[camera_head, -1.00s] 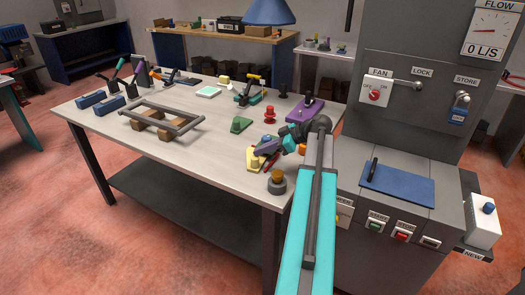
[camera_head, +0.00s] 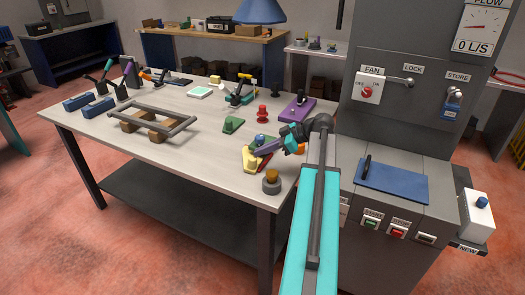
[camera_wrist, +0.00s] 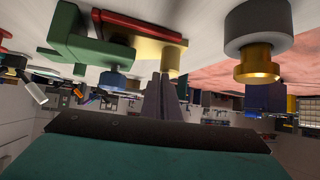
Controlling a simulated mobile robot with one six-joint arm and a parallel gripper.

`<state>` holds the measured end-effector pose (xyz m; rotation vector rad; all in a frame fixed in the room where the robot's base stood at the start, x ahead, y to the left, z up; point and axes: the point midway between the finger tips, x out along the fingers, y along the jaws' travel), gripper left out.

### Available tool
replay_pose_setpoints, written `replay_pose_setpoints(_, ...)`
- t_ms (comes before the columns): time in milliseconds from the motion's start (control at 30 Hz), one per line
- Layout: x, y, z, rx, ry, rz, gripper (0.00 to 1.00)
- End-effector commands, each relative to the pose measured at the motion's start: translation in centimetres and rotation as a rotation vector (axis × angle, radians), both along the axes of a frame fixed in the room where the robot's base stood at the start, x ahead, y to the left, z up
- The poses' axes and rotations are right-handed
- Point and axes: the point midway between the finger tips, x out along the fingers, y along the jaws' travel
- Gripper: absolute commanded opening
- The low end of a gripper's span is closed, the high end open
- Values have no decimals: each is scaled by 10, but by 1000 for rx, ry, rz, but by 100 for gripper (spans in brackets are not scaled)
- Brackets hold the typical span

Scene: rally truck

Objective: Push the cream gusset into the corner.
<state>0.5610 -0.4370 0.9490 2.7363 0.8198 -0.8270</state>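The cream gusset (camera_head: 249,158) lies flat near the front right edge of the workbench (camera_head: 190,164). In the wrist view a cream-yellow piece (camera_wrist: 158,53) shows just beyond my fingertips, beside a red bar (camera_wrist: 135,25). My gripper (camera_head: 263,149) is low over the bench, right beside the gusset. In the wrist view my gripper (camera_wrist: 165,85) has its fingers close together with nothing seen between them. I cannot tell whether the fingertips touch the gusset. A dark tube frame (camera_head: 150,122) rests on brown blocks further left, with open corners.
A grey post with a brass top (camera_head: 271,182) stands close in front of my gripper. A green piece (camera_head: 233,125), a red knob (camera_head: 263,113) and a purple block (camera_head: 298,109) stand behind. A grey cabinet (camera_head: 400,200) stands to the right. The bench's front middle is clear.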

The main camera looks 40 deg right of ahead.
Motion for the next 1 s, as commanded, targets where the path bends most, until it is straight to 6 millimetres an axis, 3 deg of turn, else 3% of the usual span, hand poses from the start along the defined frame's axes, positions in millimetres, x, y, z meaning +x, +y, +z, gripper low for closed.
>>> replay_pose_setpoints(733, 2, 2, 14, -8, 13, 4, 0)
replay_pose_setpoints(1000, -30, -21, 12, -8, 13, 0, 0)
